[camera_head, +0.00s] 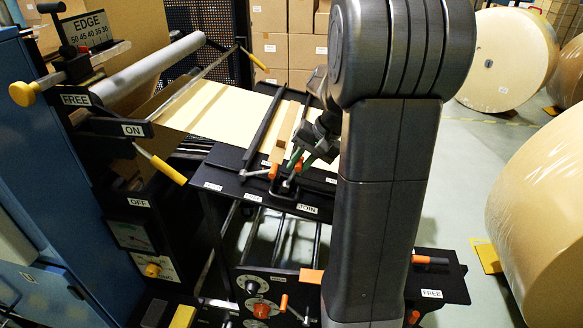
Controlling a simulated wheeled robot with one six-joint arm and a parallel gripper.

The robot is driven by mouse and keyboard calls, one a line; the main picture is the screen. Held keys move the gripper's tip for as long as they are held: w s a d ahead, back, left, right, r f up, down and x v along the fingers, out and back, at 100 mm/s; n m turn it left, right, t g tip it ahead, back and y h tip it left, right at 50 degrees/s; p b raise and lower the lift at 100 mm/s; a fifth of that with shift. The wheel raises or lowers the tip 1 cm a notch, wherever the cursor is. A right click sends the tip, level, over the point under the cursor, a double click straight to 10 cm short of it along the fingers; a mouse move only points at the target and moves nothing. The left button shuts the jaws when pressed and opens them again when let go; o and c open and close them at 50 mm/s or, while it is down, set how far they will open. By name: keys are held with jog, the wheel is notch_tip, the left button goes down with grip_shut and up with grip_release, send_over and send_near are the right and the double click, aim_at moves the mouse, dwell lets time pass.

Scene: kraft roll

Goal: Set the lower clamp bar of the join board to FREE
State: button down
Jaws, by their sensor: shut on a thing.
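The join board (235,183) is a black table in the middle of the head view, with small white labels along its front edge. Pale web and a brown strip lie across it. A dark clamp bar (264,132) runs across the web. Small orange-tipped handles stand at the board's front; one handle (272,171) is left of my gripper. My arm hides the board's right part. I cannot read which label this handle points to.
A post with FREE, ON and OFF labels (133,130) and yellow-tipped levers stands at left. A control panel (262,290) with knobs is below the board. A black shelf (440,275) marked FREE is at lower right. Large kraft rolls (545,190) stand right on open floor.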

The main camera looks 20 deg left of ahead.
jog(key=d+f+y+b, duration=0.1)
jog(key=y+b, duration=0.1)
jog(key=d+f+y+b, duration=0.1)
jog(key=b, duration=0.1)
jog(key=shift+w+d+f+g+y, duration=0.25)
jog(key=shift+w+d+g+y, duration=0.05)
jog(key=shift+w+g+y, duration=0.1)
jog(key=f+y+b, duration=0.1)
jog(key=d+y+b, duration=0.1)
jog(key=b, duration=0.1)
jog(key=shift+w+d+f+g+y, duration=0.1)
jog(key=shift+d+f+g+y, duration=0.1)
jog(key=shift+f+g+y, duration=0.15)
jog(key=shift+d+f+b, duration=0.4)
jog(key=shift+f+b, duration=0.35)
jog(key=shift+b, duration=0.05)
jog(key=shift+f, duration=0.15)
jog(key=c, duration=1.4)
grip_release()
jog(key=v, duration=1.4)
